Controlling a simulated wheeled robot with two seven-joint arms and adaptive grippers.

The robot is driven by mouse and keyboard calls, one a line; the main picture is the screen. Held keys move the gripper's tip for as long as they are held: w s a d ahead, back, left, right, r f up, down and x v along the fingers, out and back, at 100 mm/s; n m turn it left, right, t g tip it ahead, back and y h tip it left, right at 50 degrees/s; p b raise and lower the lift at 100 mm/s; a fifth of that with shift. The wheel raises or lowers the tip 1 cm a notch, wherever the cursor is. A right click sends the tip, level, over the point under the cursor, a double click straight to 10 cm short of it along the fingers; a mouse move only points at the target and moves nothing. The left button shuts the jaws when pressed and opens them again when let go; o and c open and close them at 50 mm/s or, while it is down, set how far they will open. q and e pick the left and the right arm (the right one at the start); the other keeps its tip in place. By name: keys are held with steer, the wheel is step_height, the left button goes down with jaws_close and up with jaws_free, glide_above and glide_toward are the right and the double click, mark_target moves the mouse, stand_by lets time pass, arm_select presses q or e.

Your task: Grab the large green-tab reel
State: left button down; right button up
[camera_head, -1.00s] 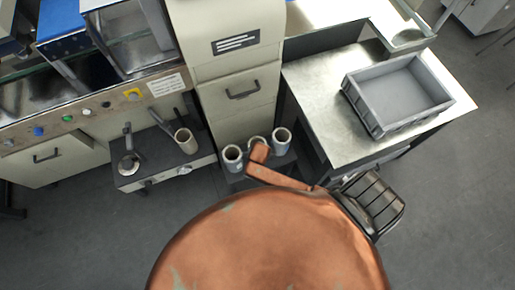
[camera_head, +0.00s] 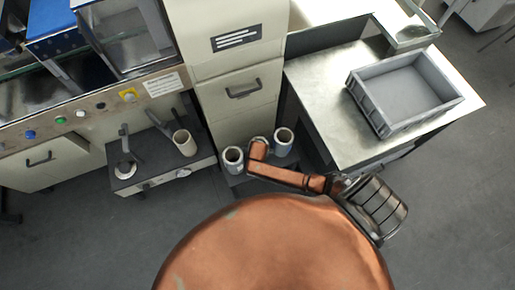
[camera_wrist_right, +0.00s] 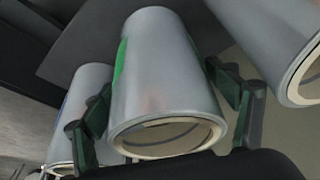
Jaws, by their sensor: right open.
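The green-tab reel (camera_wrist_right: 165,75) is a large silver-grey roll with a green strip (camera_wrist_right: 120,62) along its side, in the middle of the right wrist view. My right gripper (camera_wrist_right: 168,105) is open, with one dark green finger on each side of this reel. I cannot tell whether the fingers touch it. In the head view the middle reel (camera_head: 261,139) of the row is mostly hidden under my copper arm, and the right fingertips are hidden there. My left gripper is not in view.
Reels stand close on both sides, one with a blue edge (camera_wrist_right: 88,95) and another (camera_wrist_right: 298,45). Another reel (camera_head: 184,143) sits on the dark shelf at left. A grey crate (camera_head: 404,94) is on the metal table (camera_head: 318,95). Cabinet drawers (camera_head: 240,115) rise behind the row.

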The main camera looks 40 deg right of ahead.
steer(key=shift+c, duration=0.2)
steer(key=shift+w, duration=0.1)
steer(key=c, duration=1.3)
